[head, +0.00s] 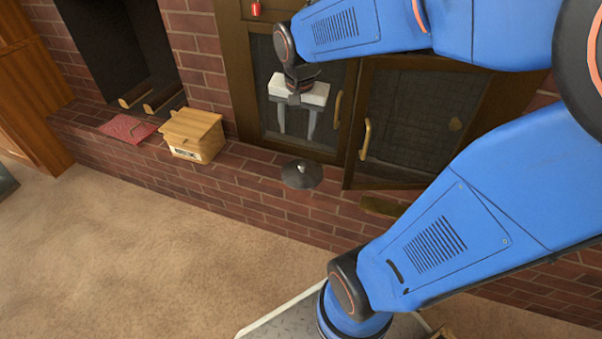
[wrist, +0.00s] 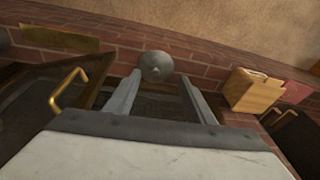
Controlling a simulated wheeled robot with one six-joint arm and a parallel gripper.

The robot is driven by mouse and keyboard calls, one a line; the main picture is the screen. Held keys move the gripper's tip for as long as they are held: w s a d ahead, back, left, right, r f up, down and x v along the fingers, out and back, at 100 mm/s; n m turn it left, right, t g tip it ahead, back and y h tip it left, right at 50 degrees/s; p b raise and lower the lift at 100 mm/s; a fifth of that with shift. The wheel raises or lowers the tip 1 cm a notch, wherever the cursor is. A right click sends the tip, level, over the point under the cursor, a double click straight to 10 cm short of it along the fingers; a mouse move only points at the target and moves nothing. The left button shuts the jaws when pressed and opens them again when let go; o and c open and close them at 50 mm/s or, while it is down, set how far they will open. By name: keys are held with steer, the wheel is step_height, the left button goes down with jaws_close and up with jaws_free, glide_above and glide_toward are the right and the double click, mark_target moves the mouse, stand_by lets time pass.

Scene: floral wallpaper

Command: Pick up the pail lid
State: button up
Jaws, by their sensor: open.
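The pail lid looks like a round dark grey disc (head: 302,175) with a small knob. It lies on the brick ledge in front of the dark cabinet doors. In the wrist view the lid (wrist: 155,66) shows just beyond the fingertips, near the top middle. My gripper (head: 297,136) is open and empty, its two grey fingers pointing down above and behind the lid, apart from it as far as I can tell. In the wrist view the gripper (wrist: 162,82) has its fingers spread to about the lid's width. No pail shows.
Wooden cabinet doors with mesh panels and brass handles (head: 365,139) stand close behind and right of my gripper. A wooden box (head: 193,134) and a red flat item (head: 128,129) sit left on the ledge. A brass-coloured strip (head: 382,207) lies right. Open carpet (head: 150,245) lies in front.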

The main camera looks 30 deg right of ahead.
steer(key=w+d+f+m+g, duration=0.1)
steer(key=w+d+f+m, duration=0.35)
steer(key=w, duration=0.35)
steer(key=m+g, duration=0.2)
steer(key=m, duration=0.4)
glide_above(302, 164)
steer(key=shift+n, duration=0.25)
steer(key=f, duration=2)
steer(key=shift+a+f, duration=0.15)
steer(key=shift+a, duration=0.1)
steer(key=shift+s+d+f, duration=0.1)
steer(key=shift+f, duration=1.35)
steer(key=shift+d+f, duration=0.1)
steer(key=shift+f, duration=1.35)
jaws_close()
